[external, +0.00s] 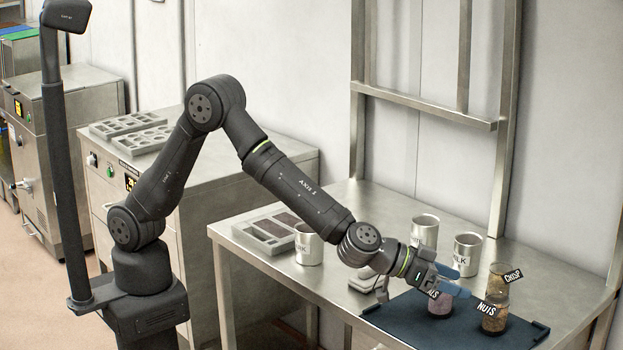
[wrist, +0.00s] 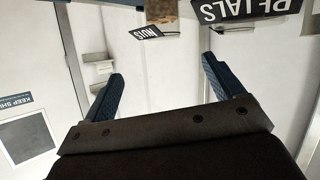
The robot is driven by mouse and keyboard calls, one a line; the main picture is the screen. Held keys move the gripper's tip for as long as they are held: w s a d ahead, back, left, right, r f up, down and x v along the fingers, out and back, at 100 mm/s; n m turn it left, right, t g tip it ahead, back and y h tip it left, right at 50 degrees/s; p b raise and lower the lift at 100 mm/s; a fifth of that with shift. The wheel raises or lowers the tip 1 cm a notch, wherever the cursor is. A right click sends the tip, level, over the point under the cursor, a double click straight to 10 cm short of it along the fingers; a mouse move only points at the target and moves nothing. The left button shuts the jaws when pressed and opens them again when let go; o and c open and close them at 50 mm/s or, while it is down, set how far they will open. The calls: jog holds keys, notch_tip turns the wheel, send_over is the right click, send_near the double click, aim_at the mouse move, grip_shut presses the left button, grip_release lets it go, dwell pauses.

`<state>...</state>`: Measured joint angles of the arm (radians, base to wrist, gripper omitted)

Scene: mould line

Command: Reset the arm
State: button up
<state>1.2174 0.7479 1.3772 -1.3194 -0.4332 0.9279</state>
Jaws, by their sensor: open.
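My arm reaches over the steel table, bent at the elbow. My gripper (external: 468,282) is at the table's right part, its two blue fingers apart. In the external view the fingers overlap the pink-filled jar (external: 440,306), whose tag is partly hidden; I cannot tell whether they touch it. In the wrist view my gripper (wrist: 163,68) has its fingers spread with nothing held between them. A tag ending in "ALS" (wrist: 248,10) and the NUTS tag (wrist: 146,32) appear upside down at the top of that view.
The NUTS jar (external: 495,319) and CHOP jar (external: 497,280) stand close by on a dark mat (external: 395,318). Metal cups stand behind, one labelled MILK (external: 467,258), another beside it (external: 424,230), one further left (external: 309,247). Moulds (external: 262,236) lie at the table's left end.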

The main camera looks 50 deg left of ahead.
aim_at(509, 303)
jog(key=x, duration=1.1)
jog(key=shift+w+d+f, duration=0.15)
jog(key=shift+w+f, duration=0.1)
jog(key=shift+w, duration=0.1)
jog(key=s+r, duration=1.1)
jog(key=w+a+n+t+y, duration=0.2)
jog(key=w+a+n+y, duration=0.1)
jog(key=w+a, duration=1.6)
jog(key=w+a+f+y, duration=0.1)
jog(key=w+a, duration=0.6)
jog(key=a, duration=0.2)
jog(key=w+a+n+t+y, duration=0.1)
jog(key=w+a+y, duration=0.1)
jog(key=w+a, duration=0.5)
jog(key=a, duration=0.2)
jog(key=shift+a+f, duration=0.35)
jog(key=shift+a, duration=0.05)
jog(key=shift+w, duration=0.15)
